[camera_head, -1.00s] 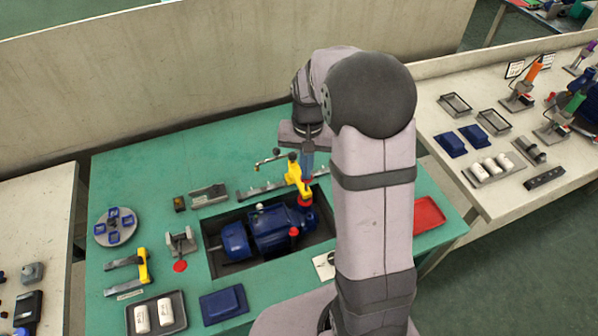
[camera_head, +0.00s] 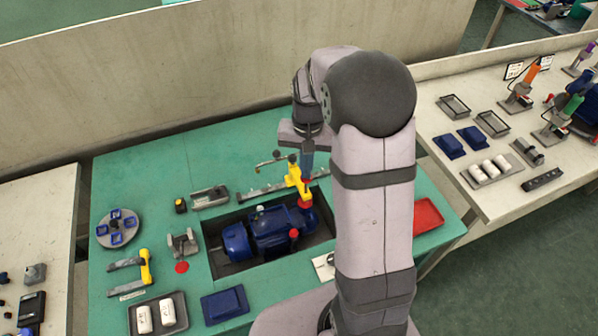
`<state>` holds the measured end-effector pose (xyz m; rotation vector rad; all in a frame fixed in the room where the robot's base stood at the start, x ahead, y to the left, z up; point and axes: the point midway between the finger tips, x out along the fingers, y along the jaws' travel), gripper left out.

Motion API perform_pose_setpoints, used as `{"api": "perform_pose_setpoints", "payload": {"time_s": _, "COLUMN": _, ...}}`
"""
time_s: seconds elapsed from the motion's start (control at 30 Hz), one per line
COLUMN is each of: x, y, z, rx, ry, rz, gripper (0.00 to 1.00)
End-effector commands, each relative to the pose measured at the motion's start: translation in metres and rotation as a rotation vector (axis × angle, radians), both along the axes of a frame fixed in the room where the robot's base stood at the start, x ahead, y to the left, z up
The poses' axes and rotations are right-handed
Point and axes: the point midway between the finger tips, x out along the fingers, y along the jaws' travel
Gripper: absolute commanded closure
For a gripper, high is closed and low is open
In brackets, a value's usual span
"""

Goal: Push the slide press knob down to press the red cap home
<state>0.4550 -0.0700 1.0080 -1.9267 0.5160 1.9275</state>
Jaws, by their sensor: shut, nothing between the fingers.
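A yellow slide press (camera_head: 295,176) stands at the right end of the blue pump (camera_head: 265,232), on the far side of the recess. A red cap (camera_head: 305,205) shows under the press, at the pump's right end. My gripper (camera_head: 307,160) points down just above and right of the press's upper part, with its fingers shut and nothing held. The press knob is hidden or too small to tell, and I cannot tell whether my fingers touch it. Another red part (camera_head: 294,234) stands on the pump's near side.
A grey rail (camera_head: 262,190) runs behind the recess (camera_head: 222,268). A red tray (camera_head: 428,214) lies to the right of my arm. A blue tray (camera_head: 224,304), a tray of white parts (camera_head: 180,311) and a round holder (camera_head: 103,232) are at left. The green table is clear at back left.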

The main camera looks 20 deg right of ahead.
Motion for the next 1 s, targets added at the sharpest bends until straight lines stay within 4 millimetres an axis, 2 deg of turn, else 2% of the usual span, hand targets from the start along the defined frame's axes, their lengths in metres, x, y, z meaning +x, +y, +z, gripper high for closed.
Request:
{"api": "perform_pose_setpoints", "payload": {"time_s": 0.27, "x": 0.0, "y": 0.0, "z": 0.009, "rx": 0.0, "ry": 0.0, "rz": 0.0, "gripper": 1.0}}
{"api": "perform_pose_setpoints", "payload": {"time_s": 0.7, "x": 0.0, "y": 0.0, "z": 0.047, "rx": 0.0, "ry": -0.001, "rz": 0.0, "gripper": 1.0}}
{"api": "perform_pose_setpoints", "payload": {"time_s": 1.0, "x": 0.0, "y": 0.0, "z": 0.05, "rx": 0.0, "ry": -0.001, "rz": 0.0, "gripper": 1.0}}
